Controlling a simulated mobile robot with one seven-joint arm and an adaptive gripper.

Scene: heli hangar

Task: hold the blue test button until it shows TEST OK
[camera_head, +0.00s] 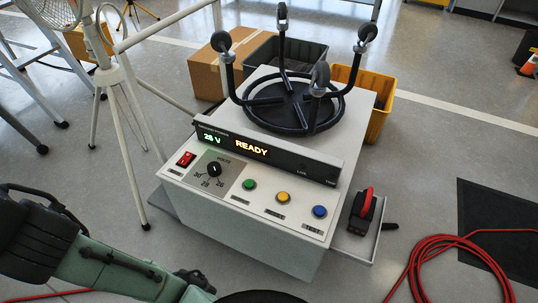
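The blue button (320,211) is the rightmost of three round buttons on the sloped front panel of a white ground power unit (280,243). It looks unpressed, and nothing touches it. The display (251,148) above the panel reads READY in orange, with a green voltage reading at its left that looks like 26 V. A green button (249,184) and a yellow button (284,197) sit to the left of the blue one. My green and black arm enters at the lower left, well apart from the panel. My gripper's fingers are not visible.
A red switch (186,159) and black knob (214,169) sit left on the panel. A red-handled black plug (363,203) lies on the right side tray (367,240). A black ring frame with casters (292,108) rests on top. Red cable (440,255) coils on the floor.

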